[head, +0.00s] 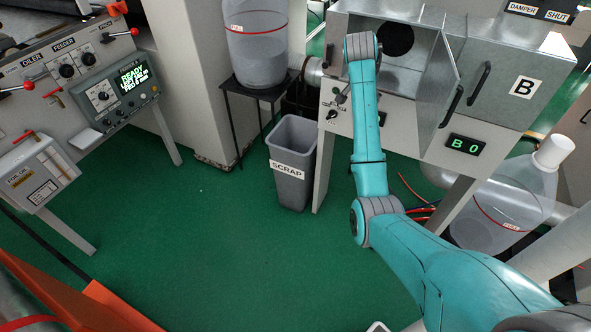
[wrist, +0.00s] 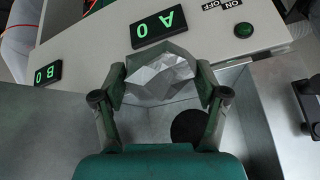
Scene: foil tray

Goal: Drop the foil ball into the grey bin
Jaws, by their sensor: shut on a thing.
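The foil ball (wrist: 162,78) is a crumpled, faceted silver lump in the wrist view. My gripper (wrist: 161,84) is shut on it, with one finger on each side. In the head view my arm reaches up to the open metal compartment (head: 415,82); the foil ball and fingertips cannot be made out there. The grey bin (head: 289,178), labelled SCRAP, stands on the green floor left of my arm and below the compartment. It is open at the top, and my gripper is apart from it. The bin cannot be seen in the wrist view.
A raised metal door (head: 436,85) stands open right of my arm. A black stand with a clear container (head: 255,50) is behind the bin. A console (head: 85,75) stands at left. The green floor (head: 200,240) in front of the bin is clear.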

